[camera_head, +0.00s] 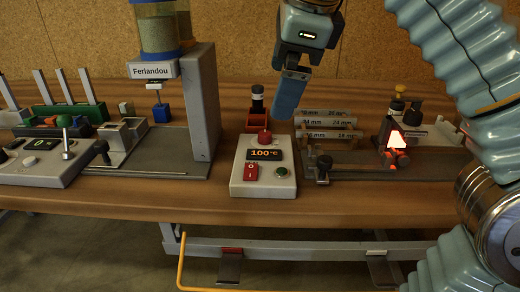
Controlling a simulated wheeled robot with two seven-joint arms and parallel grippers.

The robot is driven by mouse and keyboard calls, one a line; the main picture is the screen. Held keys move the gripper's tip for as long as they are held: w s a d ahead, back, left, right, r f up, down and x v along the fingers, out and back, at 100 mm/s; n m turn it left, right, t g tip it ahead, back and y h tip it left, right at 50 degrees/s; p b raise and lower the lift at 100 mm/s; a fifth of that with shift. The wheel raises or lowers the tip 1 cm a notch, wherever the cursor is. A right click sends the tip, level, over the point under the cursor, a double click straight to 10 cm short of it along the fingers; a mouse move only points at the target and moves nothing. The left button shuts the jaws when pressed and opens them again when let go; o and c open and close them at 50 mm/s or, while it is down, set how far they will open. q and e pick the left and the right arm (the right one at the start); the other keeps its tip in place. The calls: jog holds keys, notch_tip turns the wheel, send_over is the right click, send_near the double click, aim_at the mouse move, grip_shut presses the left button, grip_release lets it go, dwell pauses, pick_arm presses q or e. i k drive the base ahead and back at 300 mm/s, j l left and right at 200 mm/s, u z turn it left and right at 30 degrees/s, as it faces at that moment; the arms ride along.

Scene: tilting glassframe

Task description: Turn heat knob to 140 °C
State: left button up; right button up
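The heat control box (263,189) is a light grey box on the workbench, near the middle of the head view. Its dark display (264,154) reads 100 °C in orange. A red round knob (264,136) sits at the box's back end, just behind the display. My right gripper (285,112) comes down from above, behind and to the right of the knob in the picture, apart from it. Its blue fingers show side-on as one shape, so the gap between them is hidden. My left gripper is not in view.
A red switch (251,172) and a green button (282,172) are on the box's front. A grey column (203,105) rises at the left, and a glowing orange part (395,142) is at the right.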

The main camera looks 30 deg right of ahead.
aim_at(264, 136)
jog(key=k+j, duration=0.8)
jog(key=j, duration=0.1)
